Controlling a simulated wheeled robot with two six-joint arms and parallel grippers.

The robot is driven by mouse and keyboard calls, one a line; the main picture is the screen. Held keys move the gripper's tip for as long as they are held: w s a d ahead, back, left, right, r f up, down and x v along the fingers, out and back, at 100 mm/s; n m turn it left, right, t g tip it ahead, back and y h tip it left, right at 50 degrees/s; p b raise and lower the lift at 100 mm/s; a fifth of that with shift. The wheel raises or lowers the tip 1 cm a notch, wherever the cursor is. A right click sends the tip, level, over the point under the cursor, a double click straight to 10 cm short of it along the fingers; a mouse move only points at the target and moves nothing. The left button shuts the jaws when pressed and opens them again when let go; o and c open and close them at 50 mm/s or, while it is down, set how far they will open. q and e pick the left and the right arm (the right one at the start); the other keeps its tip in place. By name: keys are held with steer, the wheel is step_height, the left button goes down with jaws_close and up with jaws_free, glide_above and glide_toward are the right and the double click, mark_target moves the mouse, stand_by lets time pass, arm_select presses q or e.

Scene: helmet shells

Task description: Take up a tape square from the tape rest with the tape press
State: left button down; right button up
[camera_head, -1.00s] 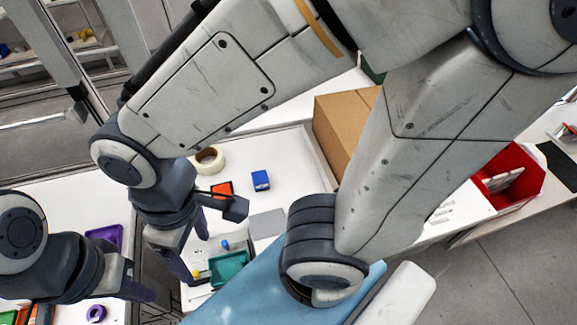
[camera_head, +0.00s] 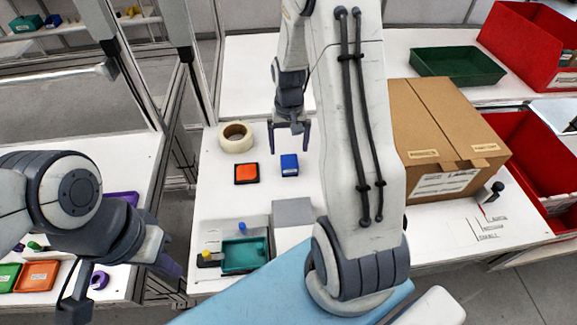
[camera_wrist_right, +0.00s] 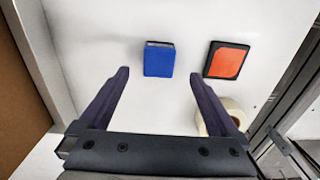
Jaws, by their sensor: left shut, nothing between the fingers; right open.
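A small blue block (camera_head: 289,165) stands on the white table, and an orange square on a black base (camera_head: 246,173) lies left of it. A cream tape roll (camera_head: 236,137) lies behind them. I cannot tell which is the tape press or the tape rest. My right gripper (camera_head: 289,143) is open and empty, pointing down just behind the blue block in the head view. In the right wrist view the blue block (camera_wrist_right: 159,60) shows between and beyond the open fingertips (camera_wrist_right: 159,73), with the orange square (camera_wrist_right: 226,61) to its right. My left gripper (camera_head: 168,265) is shut and empty at the left.
A teal tray (camera_head: 243,255) sits in a white tray at the table's front, with small blue and yellow pieces. A grey flat plate (camera_head: 293,212) lies beside it. A cardboard box (camera_head: 440,135) and red bins (camera_head: 535,155) stand at the right. The left table holds colored trays.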

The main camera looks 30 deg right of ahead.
mark_target(289, 159)
step_height(289, 159, down, 3)
steer(key=shift+r, duration=0.1)
steer(key=shift+w+d+f+p, duration=0.1)
steer(key=shift+f+p, duration=0.45)
steer(key=shift+f, duration=2.1)
jaws_close()
steer(key=shift+r, duration=0.1)
steer(key=shift+r, duration=0.5)
step_height(289, 159, up, 3)
steer(key=shift+w+f+b, duration=0.1)
steer(key=shift+f+b, duration=0.1)
steer(key=shift+b, duration=0.15)
steer(key=s+d+r+b, duration=0.1)
steer(key=s+d+r, duration=0.5)
steer(key=d, duration=0.4)
steer(key=shift+s+r+b, duration=0.2)
steer(key=shift+r+b, duration=0.1)
steer(key=shift+r, duration=0.35)
